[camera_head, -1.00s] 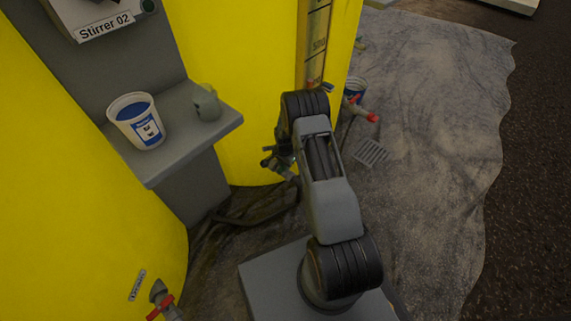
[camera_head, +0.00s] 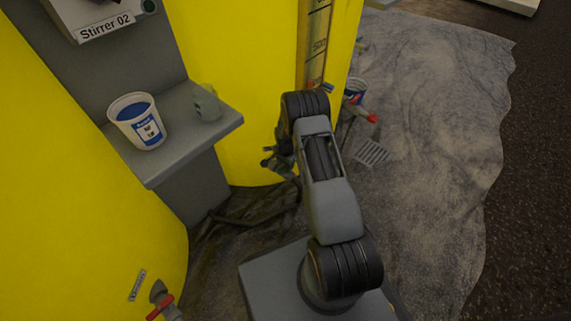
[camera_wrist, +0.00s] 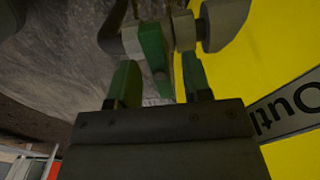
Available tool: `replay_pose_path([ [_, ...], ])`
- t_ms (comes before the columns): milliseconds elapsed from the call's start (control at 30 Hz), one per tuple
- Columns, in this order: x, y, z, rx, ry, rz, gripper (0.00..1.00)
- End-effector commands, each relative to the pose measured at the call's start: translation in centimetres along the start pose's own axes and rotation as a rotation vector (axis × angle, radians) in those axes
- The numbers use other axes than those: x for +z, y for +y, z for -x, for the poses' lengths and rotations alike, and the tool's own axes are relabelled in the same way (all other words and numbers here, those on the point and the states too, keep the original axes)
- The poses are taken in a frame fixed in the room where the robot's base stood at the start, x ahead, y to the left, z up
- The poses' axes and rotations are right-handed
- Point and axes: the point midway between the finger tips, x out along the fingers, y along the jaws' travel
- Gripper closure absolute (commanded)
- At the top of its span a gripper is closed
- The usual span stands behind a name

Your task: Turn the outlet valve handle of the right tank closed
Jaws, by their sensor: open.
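In the wrist view a green valve handle (camera_wrist: 152,46) sits on a grey valve body and pipe (camera_wrist: 184,30), in front of the yellow right tank (camera_wrist: 285,65). A label reading "Outl…" (camera_wrist: 290,108) is on the tank wall. My gripper (camera_wrist: 160,80) is open. Its two green-tipped fingers stand on either side of the handle's lower end, with gaps visible; how deep the handle reaches between them I cannot tell. In the head view my gripper (camera_head: 270,158) is beside the right tank (camera_head: 245,150), partly behind my arm; the outlet handle cannot be made out there.
A grey shelf (camera_head: 190,160) holds a white tub with blue contents (camera_head: 140,122) and a grey-green jug (camera_head: 207,103). A red-handled valve (camera_head: 162,302) is on the left tank. A red-tipped fitting (camera_head: 372,118) and a bucket (camera_head: 356,90) are behind my arm. Floor at right is clear.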

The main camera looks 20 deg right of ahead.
Motion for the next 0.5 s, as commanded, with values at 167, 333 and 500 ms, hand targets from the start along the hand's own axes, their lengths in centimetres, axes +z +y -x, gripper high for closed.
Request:
replay_pose_path([
  [167,0.0,0.0,1.0,0.0,0.0,0.0,0.55],
  [333,0.0,-0.1,4.2,-0.002,0.001,0.001,0.55],
  [500,0.0,-0.1,7.8,-0.002,0.001,0.0,0.55],
])
